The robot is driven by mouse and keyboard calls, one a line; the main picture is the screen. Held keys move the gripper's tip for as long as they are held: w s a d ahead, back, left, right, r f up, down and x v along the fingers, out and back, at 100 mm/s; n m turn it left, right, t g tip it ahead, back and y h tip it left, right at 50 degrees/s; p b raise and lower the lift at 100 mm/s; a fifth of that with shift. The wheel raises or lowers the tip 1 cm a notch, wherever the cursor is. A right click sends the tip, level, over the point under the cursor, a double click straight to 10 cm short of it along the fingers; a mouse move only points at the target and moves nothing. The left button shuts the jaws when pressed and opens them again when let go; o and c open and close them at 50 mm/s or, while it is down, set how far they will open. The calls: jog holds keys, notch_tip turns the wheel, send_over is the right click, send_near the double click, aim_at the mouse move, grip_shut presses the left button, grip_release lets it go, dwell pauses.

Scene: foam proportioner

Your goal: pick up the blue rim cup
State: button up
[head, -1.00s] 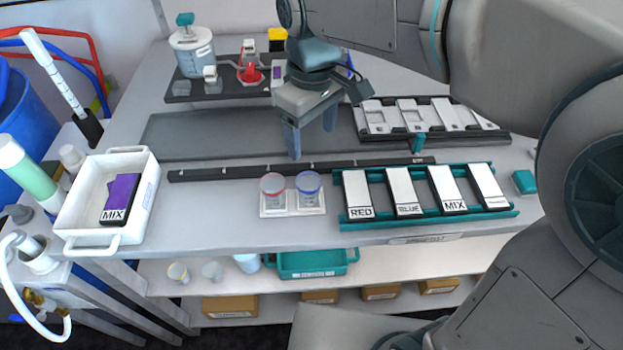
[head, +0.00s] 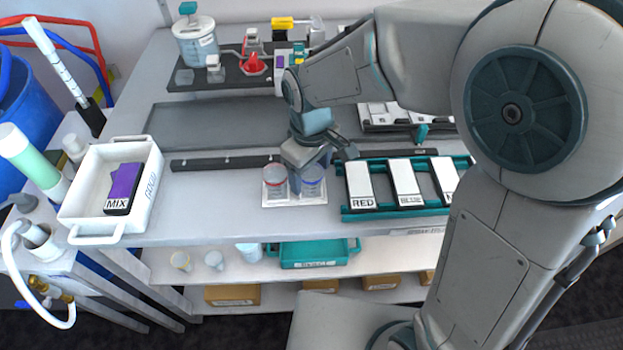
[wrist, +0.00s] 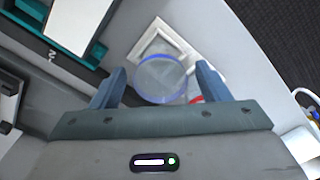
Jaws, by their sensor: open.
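The blue rim cup (head: 311,184) is clear with a blue rim and stands at the right of a white two-place holder (head: 292,201) near the table's front edge. In the wrist view the blue rim cup (wrist: 161,77) shows from above, between the two fingers. My gripper (head: 309,178) is open and sits over the cup; in the wrist view my gripper (wrist: 158,85) has a finger on either side of it. I cannot tell whether the fingers touch it. The red rim cup (head: 275,180) stands just left, and in the wrist view the red rim (wrist: 196,100) is mostly hidden.
A teal rack (head: 385,212) with labelled white blocks is close on the right. A white tray (head: 152,190) with a purple MIX block (head: 122,188) stands at the left. A dark rail (head: 220,162) runs behind the cups. The table between tray and cups is clear.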

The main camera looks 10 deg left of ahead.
jog(key=shift+f, duration=0.25)
jog(key=c, duration=1)
jog(key=shift+c, duration=0.2)
jog(key=shift+r, duration=0.2)
